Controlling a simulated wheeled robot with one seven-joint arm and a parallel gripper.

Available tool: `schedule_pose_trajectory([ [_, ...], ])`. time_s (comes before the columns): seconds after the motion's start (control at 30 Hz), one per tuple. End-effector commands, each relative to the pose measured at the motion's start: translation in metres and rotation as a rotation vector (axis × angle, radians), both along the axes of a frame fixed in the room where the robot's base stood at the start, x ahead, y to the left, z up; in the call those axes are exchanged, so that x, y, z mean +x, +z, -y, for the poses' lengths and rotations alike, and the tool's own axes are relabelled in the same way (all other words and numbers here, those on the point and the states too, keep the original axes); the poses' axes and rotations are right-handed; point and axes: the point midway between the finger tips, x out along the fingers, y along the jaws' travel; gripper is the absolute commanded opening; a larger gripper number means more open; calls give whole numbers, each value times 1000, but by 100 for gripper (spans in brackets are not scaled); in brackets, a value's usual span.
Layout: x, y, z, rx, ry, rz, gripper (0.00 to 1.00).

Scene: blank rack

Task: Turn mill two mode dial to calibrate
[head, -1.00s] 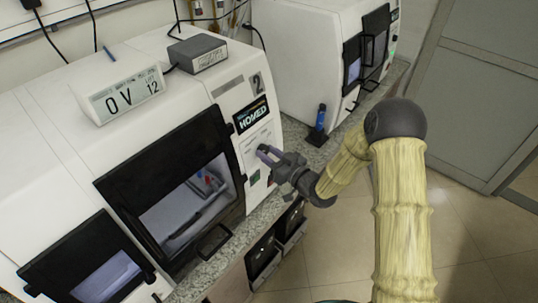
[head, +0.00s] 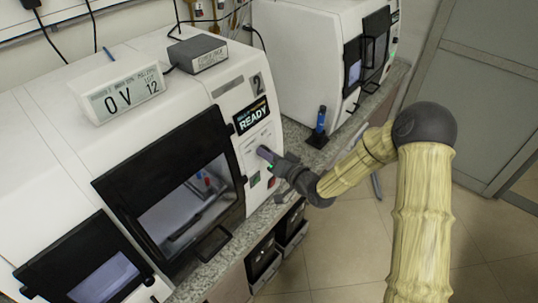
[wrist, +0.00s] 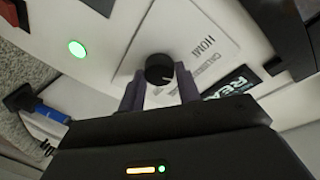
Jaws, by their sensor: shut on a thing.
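Mill two (head: 225,88) is the white machine marked with a large 2. Its black display (head: 252,115) reads READY, and part of it shows in the wrist view (wrist: 236,84). The round black mode dial (wrist: 159,69) sits on a pale panel with printed labels. HOME is legible; the label beside it is only partly legible. My gripper (wrist: 158,86) has one finger on each side of the dial and is shut on it. In the head view my gripper (head: 265,154) is at the front panel and hides the dial. I cannot read the dial's exact pointing.
A lit green button (wrist: 76,48) is near the dial. The mill's black-framed door (head: 170,190) with its handle is to the left. A blue object on a black stand (head: 320,122) is on the counter between the machines. Open floor lies to the right.

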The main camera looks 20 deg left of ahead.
Motion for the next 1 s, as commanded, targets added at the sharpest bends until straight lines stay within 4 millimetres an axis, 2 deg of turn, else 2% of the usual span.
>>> schedule_pose_trajectory([
  [0.27,1,0,1,-1,-1,-1,10],
  [0.3,1,0,1,-1,-2,0,37],
  [0.4,0,0,1,-1,-1,-1,55],
  [0.77,-1,-1,3,-1,-1,1,55],
  [1.0,-16,0,27,-2,-1,0,55],
])
